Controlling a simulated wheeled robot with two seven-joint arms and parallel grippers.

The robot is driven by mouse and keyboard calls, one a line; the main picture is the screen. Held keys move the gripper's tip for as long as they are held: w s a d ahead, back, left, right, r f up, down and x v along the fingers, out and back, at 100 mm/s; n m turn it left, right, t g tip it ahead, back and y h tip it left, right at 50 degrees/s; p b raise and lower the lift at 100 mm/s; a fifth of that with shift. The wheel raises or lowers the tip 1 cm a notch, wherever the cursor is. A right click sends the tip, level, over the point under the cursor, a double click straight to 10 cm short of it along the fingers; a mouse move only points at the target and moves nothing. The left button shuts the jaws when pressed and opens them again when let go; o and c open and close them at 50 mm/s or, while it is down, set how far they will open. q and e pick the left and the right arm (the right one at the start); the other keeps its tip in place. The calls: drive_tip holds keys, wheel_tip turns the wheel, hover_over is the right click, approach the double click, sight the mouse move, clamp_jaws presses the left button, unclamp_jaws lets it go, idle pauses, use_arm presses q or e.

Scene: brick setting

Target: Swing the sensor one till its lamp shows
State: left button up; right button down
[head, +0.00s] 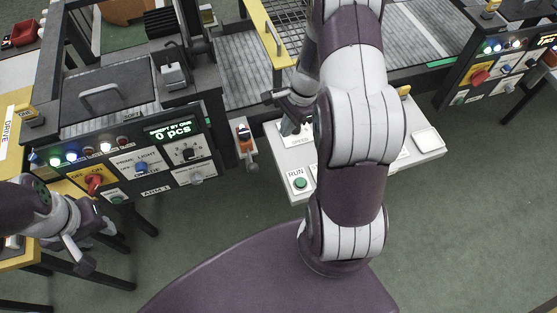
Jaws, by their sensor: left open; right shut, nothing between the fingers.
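My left gripper (88,246) is open and empty at the lower left, below the control panel (135,165).
The panel has lit lamps, a red knob (94,184) and a green display (170,130) reading 0 pcs. A light grey box (425,139) with a green RUN button (300,183) stands partly behind my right arm. A yellow bar (262,30) crosses the conveyor. Another panel (500,70) is at right.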

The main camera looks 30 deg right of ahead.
sight(248, 151)
drive_tip(key=a+f+p, duration=0.2)
drive_tip(key=a+f, duration=0.5)
drive_tip(key=f, duration=0.3)
drive_tip(key=shift+w+f+m, duration=0.25)
drive_tip(key=shift+w+m, duration=0.15)
drive_tip(key=shift+w, duration=0.05)
